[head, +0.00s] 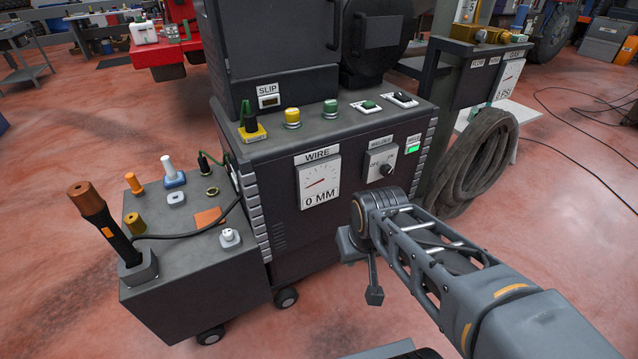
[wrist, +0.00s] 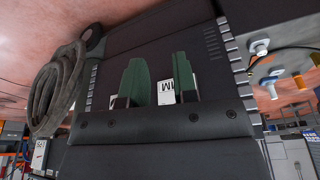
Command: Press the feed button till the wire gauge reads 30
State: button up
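The wire gauge (head: 319,181) is a white dial on the front of the dark welder cabinet (head: 285,235) and reads 0 MM. A yellow button (head: 292,117) and a green button (head: 330,108) stand on the cabinet top; I cannot read which one is the feed button. My gripper (head: 374,285) is in front of the cabinet, below and right of the gauge, apart from the buttons. In the wrist view its two dark green fingers (wrist: 157,62) are apart with nothing held, and they partly cover the gauge (wrist: 166,90).
A SLIP display (head: 268,100), small switches (head: 368,106) and a lit green indicator (head: 413,147) are on the cabinet. A side cart (head: 205,290) with a torch (head: 100,215) stands left. A coiled hose (head: 485,160) hangs right. Open red floor lies left.

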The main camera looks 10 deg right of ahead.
grip_shut()
dwell(1.0)
